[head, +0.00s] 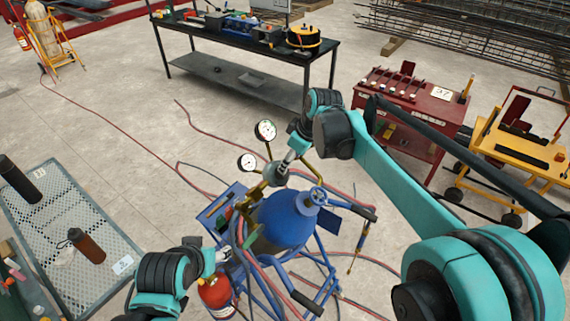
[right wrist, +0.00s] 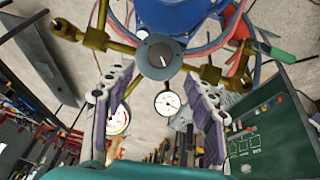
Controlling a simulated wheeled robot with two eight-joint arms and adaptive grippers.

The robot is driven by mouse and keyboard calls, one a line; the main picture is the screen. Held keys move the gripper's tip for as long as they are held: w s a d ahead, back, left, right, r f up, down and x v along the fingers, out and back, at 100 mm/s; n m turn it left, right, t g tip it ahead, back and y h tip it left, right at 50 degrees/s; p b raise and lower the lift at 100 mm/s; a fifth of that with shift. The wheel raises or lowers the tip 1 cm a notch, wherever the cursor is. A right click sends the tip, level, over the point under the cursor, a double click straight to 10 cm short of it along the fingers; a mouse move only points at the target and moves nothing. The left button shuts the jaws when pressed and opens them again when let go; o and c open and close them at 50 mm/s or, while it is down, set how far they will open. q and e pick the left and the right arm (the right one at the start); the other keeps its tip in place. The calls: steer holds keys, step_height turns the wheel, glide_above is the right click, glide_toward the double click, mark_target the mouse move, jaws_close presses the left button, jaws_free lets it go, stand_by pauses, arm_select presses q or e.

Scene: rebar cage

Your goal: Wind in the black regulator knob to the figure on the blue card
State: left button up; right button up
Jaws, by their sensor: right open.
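The regulator's dark grey-black knob (right wrist: 160,54) has a white mark and faces my right wrist camera. In the head view the regulator (head: 274,174) sits by the top of the blue gas cylinder (head: 287,218). My right gripper (head: 288,163) is beside the regulator; in the right wrist view (right wrist: 160,80) its two fingers are open and apart, with the knob just beyond their tips, not gripped. A gauge (right wrist: 168,102) shows between the fingers, another (right wrist: 118,121) by the left finger. My left gripper (head: 224,255) is low, left of the cylinder; its jaws are unclear. I cannot identify the blue card with certainty.
Red hoses and the blue trolley frame (head: 294,299) surround the cylinder. A red extinguisher (head: 216,296) is near my left gripper. A mesh table (head: 60,235) stands left, a dark workbench (head: 258,90) behind, and a red cart (head: 415,107) right. Floor between is mostly open.

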steer(key=x, duration=0.7)
steer(key=c, duration=1.1)
